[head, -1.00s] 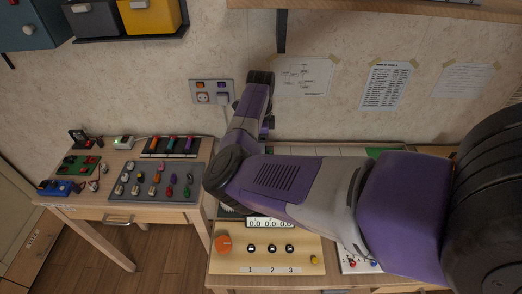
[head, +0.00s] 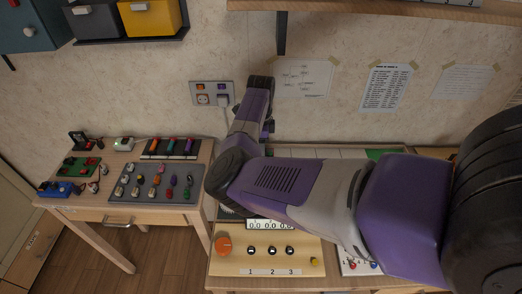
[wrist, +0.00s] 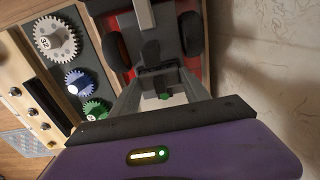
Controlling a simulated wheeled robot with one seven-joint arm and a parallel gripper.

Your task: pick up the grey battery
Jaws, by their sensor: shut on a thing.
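In the wrist view my gripper (wrist: 161,72) reaches up from the bottom, its two fingers closing towards a dark grey block (wrist: 150,50). This block seems to be the grey battery. The fingertips are shut on it, but its ends and the exact contact are hard to make out. It is over or in a red-based device (wrist: 207,72) with black wheel-like parts (wrist: 190,33) on both sides; I cannot tell whether it is clear of the device. In the head view my arm hides the gripper and battery.
Gears (wrist: 55,40) in white, blue and green lie on a dark panel left of the device in the wrist view. The wall (wrist: 270,60) is close on the right. In the head view, a side table (head: 110,210) with several small parts stands left.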

